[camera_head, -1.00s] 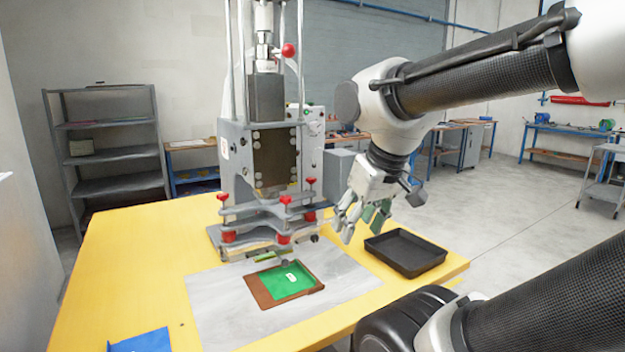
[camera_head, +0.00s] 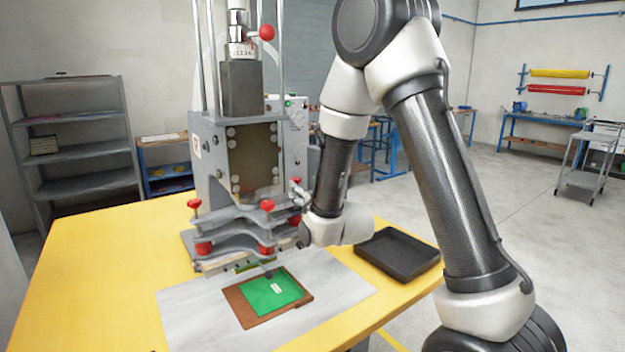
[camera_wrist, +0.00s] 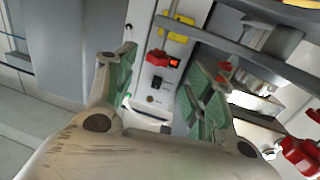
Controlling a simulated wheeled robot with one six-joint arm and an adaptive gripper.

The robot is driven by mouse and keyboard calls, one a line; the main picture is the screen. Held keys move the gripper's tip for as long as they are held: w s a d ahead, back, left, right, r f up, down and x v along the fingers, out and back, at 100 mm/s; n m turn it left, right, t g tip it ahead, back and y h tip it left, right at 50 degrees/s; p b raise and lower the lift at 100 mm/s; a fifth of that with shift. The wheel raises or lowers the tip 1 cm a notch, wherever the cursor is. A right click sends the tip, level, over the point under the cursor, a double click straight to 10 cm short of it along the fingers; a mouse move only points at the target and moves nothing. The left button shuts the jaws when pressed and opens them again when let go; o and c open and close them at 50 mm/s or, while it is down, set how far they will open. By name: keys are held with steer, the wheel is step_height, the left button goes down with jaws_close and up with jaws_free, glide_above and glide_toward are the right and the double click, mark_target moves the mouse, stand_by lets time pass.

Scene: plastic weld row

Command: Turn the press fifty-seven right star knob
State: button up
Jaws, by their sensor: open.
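The press (camera_head: 240,150) stands on the yellow table, with red star knobs on its clamp plates. The left (camera_head: 194,204) and middle (camera_head: 267,205) upper knobs show clearly. A lower red part (camera_head: 295,219) shows at the right, close by my gripper (camera_head: 296,190). The upper right knob is hidden or merged with my gripper there. In the wrist view my gripper (camera_wrist: 158,78) is open, with nothing seen held between its green-padded fingers. A ribbed red knob (camera_wrist: 300,157) is at the lower right, outside the fingers. Another red part (camera_wrist: 225,70) is partly behind the right finger.
A control panel (camera_wrist: 165,80) with a red display faces the wrist camera. A green piece (camera_head: 272,292) lies on a brown plate on the grey mat (camera_head: 190,315). A black tray (camera_head: 398,254) stands at the right, close under my arm. The table's left side is clear.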

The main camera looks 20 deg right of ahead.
mark_target(298, 182)
steer(key=shift+w, duration=0.2)
steer(key=w, duration=0.5)
steer(key=w+a, duration=0.1)
steer(key=w, duration=0.1)
steer(key=shift+w, duration=0.25)
steer(key=c, duration=1)
